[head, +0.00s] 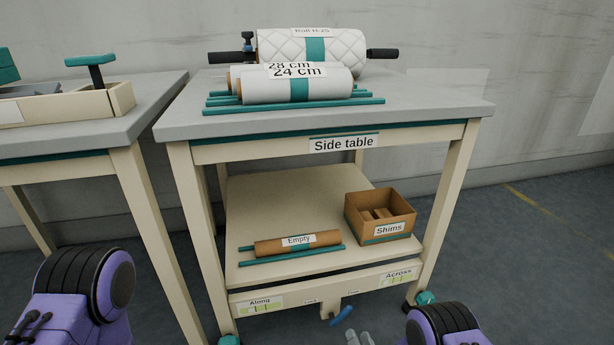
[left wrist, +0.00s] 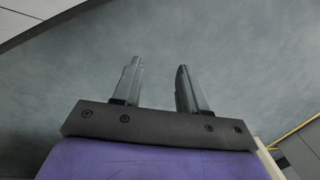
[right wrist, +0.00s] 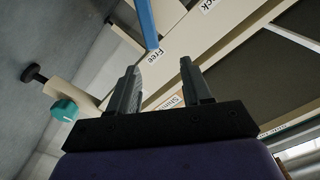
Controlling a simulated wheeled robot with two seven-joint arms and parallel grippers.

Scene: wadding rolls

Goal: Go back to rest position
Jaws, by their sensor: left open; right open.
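My right gripper (head: 359,338) shows at the bottom edge of the head view, just below the blue lever (head: 342,316) under the side table (head: 470,108). In the right wrist view my right gripper (right wrist: 158,68) is open with nothing between its fingers. There the blue lever (right wrist: 147,22) reaches down beside the "Free" label (right wrist: 154,57), beyond the fingertips. Contact with the lever cannot be made out. My left gripper (left wrist: 158,66) is open and empty over bare floor in the left wrist view. It is out of sight in the head view.
The side table carries the quilted roll (head: 345,48) and smaller white rolls (head: 270,90) on top. Its shelf holds the "Empty" brown roll (head: 270,248) and the shims box (head: 400,210). Another table (head: 140,108) stands at left. The floor (head: 540,240) at right is clear.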

